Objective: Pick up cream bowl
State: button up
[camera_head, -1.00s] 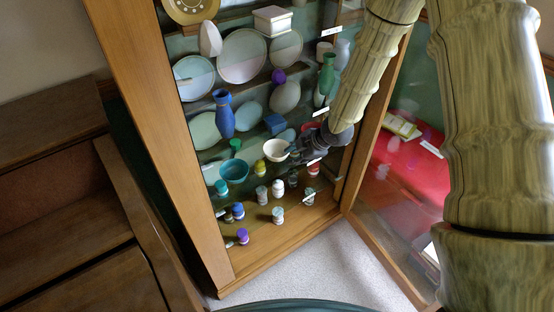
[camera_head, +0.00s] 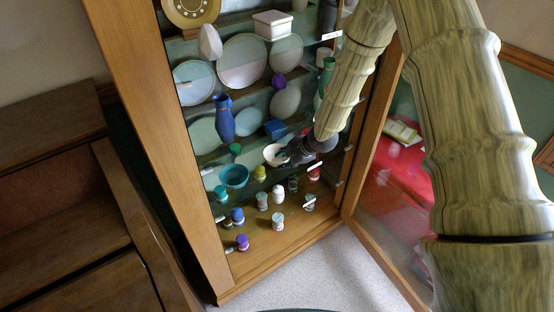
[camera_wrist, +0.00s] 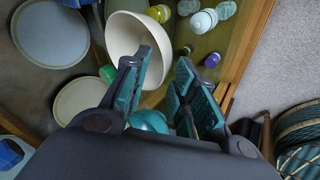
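The cream bowl (camera_head: 271,153) stands in the cabinet, partly covered by my dark gripper (camera_head: 289,154) in the head view. In the wrist view the bowl (camera_wrist: 124,35) is large, with its opening tilted toward the camera. My gripper (camera_wrist: 166,60) is open in the wrist view. Its left finger overlaps the bowl's opening, and its right finger lies outside the bowl's right edge. The bowl's right wall appears between the fingertips; I cannot tell whether either finger touches it.
A teal bowl (camera_head: 234,176) stands left of the cream bowl. A yellow-lidded jar (camera_head: 260,172) and several other jars stand close below. The cabinet's wooden left side (camera_head: 160,130) and open glass door bound the space.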

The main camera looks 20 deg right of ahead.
jog(key=shift+x, duration=1.8)
jog(key=shift+f, duration=0.1)
grip_shut()
